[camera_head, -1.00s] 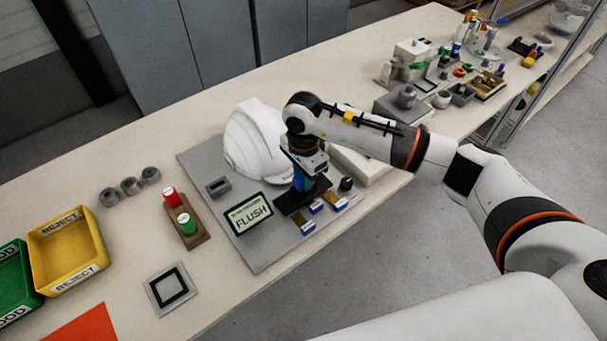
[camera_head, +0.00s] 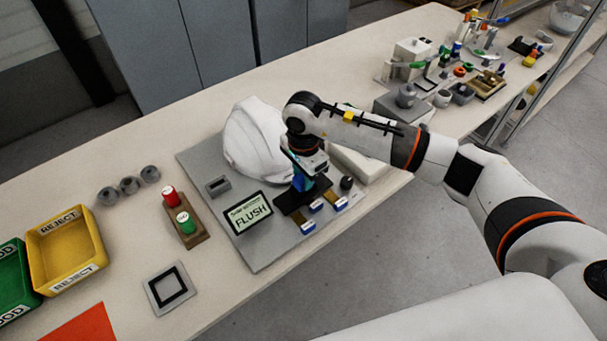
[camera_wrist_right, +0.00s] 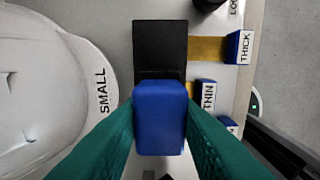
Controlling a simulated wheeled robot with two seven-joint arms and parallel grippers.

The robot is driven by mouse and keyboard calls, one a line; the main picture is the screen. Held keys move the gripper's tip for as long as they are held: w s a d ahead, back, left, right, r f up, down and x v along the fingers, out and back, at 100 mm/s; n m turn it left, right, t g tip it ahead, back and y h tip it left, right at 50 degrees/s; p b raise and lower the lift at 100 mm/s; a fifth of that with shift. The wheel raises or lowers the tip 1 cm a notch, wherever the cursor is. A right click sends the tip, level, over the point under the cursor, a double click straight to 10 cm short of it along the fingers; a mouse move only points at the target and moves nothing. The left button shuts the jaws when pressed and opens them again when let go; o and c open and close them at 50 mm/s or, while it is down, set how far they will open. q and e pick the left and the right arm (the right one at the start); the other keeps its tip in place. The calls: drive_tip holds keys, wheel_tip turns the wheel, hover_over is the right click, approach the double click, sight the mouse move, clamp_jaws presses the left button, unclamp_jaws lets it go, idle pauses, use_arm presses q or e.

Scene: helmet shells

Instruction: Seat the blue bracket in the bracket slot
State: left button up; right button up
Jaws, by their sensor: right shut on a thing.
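My right gripper (camera_wrist_right: 160,125) has teal fingers closed on both sides of the blue bracket (camera_wrist_right: 160,112), which looks like an upright blue block. In the head view the right gripper (camera_head: 303,176) points down beside the white helmet shell (camera_head: 252,140), with the blue bracket (camera_head: 299,182) below the wrist. A black rectangular block (camera_wrist_right: 160,42) lies directly below and beyond the bracket; it also shows in the head view (camera_head: 288,203). The fingers and bracket hide their meeting place, so I cannot tell how deep the bracket sits. My left gripper is out of view.
Blue-ended pieces labelled THICK (camera_wrist_right: 239,47) and THIN (camera_wrist_right: 205,94) lie close right of the bracket. A black knob (camera_head: 346,183) stands beside them. A display reading FLUSH (camera_head: 249,213) and a slotted grey block (camera_head: 217,186) share the grey board (camera_head: 262,250).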

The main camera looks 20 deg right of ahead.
drive_tip(key=o, duration=0.9)
drive_tip(key=shift+f, duration=0.15)
